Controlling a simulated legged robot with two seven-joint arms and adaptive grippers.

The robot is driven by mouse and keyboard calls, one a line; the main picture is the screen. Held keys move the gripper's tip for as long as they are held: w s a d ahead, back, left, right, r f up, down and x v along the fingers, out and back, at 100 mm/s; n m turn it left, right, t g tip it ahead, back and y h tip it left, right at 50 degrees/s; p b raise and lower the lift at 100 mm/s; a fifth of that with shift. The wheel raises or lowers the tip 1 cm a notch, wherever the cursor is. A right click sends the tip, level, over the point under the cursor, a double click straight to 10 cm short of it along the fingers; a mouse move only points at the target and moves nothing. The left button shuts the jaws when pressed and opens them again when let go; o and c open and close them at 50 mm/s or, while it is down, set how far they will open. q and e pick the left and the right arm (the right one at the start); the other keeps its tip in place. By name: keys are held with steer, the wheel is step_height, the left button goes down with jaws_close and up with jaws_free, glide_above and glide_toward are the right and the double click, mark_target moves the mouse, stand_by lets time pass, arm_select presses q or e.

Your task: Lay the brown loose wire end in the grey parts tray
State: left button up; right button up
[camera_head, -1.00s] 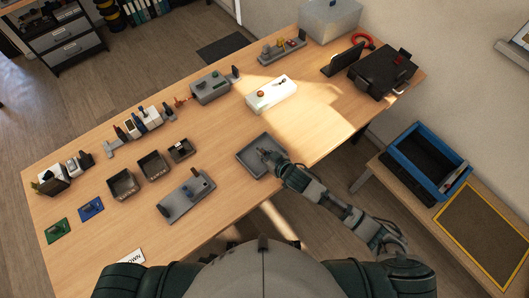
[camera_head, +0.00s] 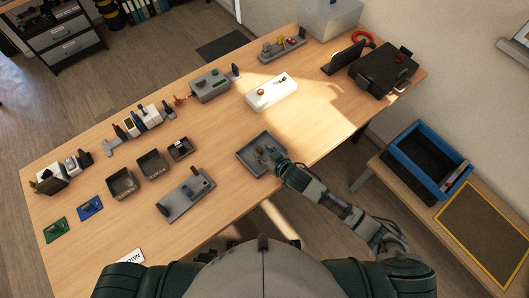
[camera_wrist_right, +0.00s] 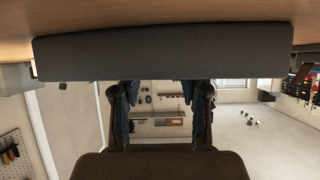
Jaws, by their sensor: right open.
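The grey parts tray (camera_head: 247,164) lies near the front edge of the wooden table in the head view. My right gripper (camera_head: 265,154) is at the tray's right side, with its fingers over the tray. In the right wrist view my right gripper (camera_wrist_right: 161,98) is open, its two fingers apart with nothing seen between them. A dark grey wall, probably the tray's side (camera_wrist_right: 160,52), crosses that view close to the fingers. I cannot make out the brown loose wire end in either view. My left gripper is not in view.
Left of the tray are a grey fixture (camera_head: 180,203) and several dark bins (camera_head: 122,192). A white block (camera_head: 263,96) stands behind it, and a black case (camera_head: 378,76) is at the far right. Bare table surrounds the tray.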

steer(key=shift+s+d, duration=0.1)
steer(key=v, duration=1.1)
steer(key=shift+s+d+r, duration=0.2)
steer(key=shift+d, duration=0.05)
